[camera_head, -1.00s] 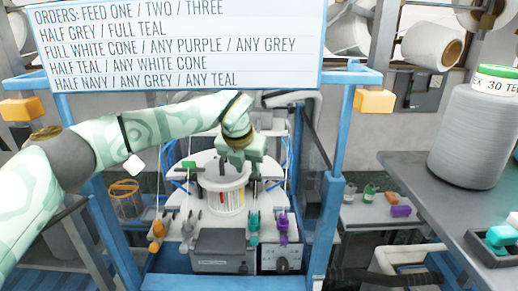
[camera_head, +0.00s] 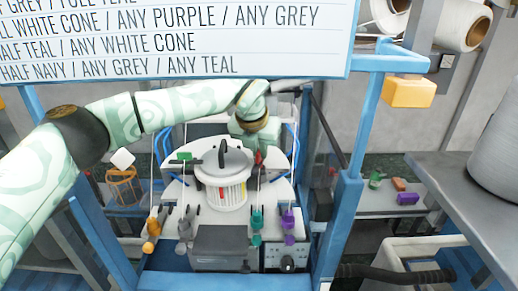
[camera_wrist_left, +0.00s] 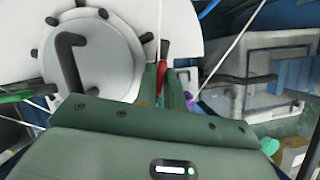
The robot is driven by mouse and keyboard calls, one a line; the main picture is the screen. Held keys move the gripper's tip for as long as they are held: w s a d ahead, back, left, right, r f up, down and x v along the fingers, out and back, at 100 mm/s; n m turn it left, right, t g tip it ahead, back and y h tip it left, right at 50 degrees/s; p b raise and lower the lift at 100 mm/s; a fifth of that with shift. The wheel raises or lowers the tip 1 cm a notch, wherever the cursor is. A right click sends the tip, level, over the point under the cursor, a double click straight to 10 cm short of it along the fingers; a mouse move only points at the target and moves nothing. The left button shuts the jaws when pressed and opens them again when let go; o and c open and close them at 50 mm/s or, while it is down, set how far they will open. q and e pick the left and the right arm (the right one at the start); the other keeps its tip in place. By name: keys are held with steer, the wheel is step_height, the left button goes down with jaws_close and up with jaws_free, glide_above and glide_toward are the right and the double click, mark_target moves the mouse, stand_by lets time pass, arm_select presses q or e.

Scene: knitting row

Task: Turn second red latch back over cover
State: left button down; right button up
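The round grey cover (camera_head: 232,160), with a dark arched handle, sits on the white ribbed drum (camera_head: 222,190). The cover fills the upper left of the left wrist view (camera_wrist_left: 105,65). A red latch (camera_head: 258,158) stands at the cover's right rear edge. In the left wrist view the red latch (camera_wrist_left: 163,58) lies between the fingertips, beside the rim. My left gripper (camera_head: 253,140) reaches down from behind the cover, fingers close around the latch (camera_wrist_left: 163,85). I cannot tell whether they press on it. My right gripper is out of view.
A green piece (camera_head: 185,156) sits left of the cover. Orange, grey, teal and purple levers (camera_head: 289,218) line the front. Blue frame posts (camera_head: 345,215) flank the machine, with thin upright rods close by. An order board (camera_head: 170,40) hangs above.

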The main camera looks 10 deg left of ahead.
arm_select(q)
steer(key=shift+f+m, duration=0.1)
steer(key=shift+m, duration=0.4)
steer(key=shift+a+m+h, duration=0.1)
steer(key=shift+m+h, duration=0.4)
steer(key=shift+m, duration=0.2)
steer(key=shift+m+g+h, duration=0.3)
steer(key=shift+m+g, duration=0.1)
steer(key=shift+m, duration=0.5)
steer(key=m+g+h+p, duration=0.1)
steer(key=m+p, duration=0.1)
steer(key=m, duration=0.3)
steer(key=shift+a+p, duration=0.1)
steer(key=shift+p, duration=0.25)
steer(key=m+g+p, duration=0.1)
steer(key=m, duration=0.1)
steer(key=shift+w+m+h, duration=0.1)
steer(key=shift+m+h, duration=0.2)
steer(key=shift+h, duration=0.1)
steer(key=shift+m+g, duration=0.4)
steer(key=shift+m, duration=0.7)
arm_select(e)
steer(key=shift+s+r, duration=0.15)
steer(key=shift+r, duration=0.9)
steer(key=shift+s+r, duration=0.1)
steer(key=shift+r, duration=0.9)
arm_select(q)
steer(key=shift+p, duration=0.3)
